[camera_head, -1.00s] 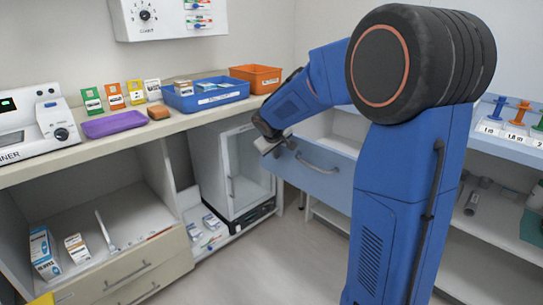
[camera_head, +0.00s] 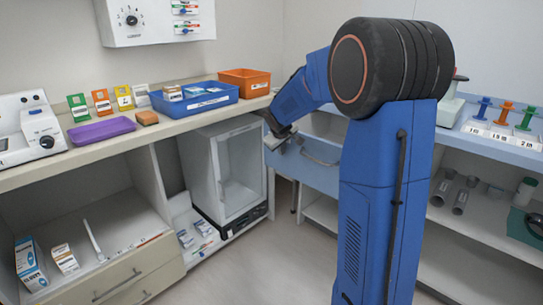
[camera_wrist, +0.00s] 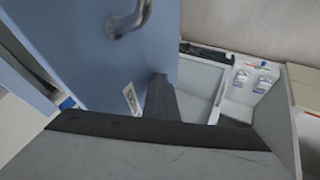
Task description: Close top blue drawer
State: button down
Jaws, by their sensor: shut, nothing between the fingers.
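The top blue drawer (camera_head: 322,176) stands pulled out below the right-hand counter, with its pale inside showing behind the front. Its curved metal handle (camera_head: 320,159) is on the blue front. In the wrist view, the blue front (camera_wrist: 85,60) fills the upper left, with the handle (camera_wrist: 130,22) at the top. My gripper (camera_head: 277,140) is shut and empty at the left end of the drawer front. Its dark fingers (camera_wrist: 160,90) show close to the front's edge in the wrist view; I cannot tell whether they touch. My arm hides the drawer's right part.
A small glass-doored cabinet (camera_head: 228,170) stands left of the drawer, under the left counter. That counter holds a blue tray (camera_head: 210,104), an orange bin (camera_head: 262,86) and a purple tray (camera_head: 100,131). Open shelves lie right of my arm. Floor shows between the cabinets.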

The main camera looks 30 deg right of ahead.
jog(key=w+d, duration=0.4)
jog(key=d, duration=0.9)
jog(key=w+d, duration=0.5)
jog(key=d, duration=0.8)
jog(key=shift+w, duration=0.25)
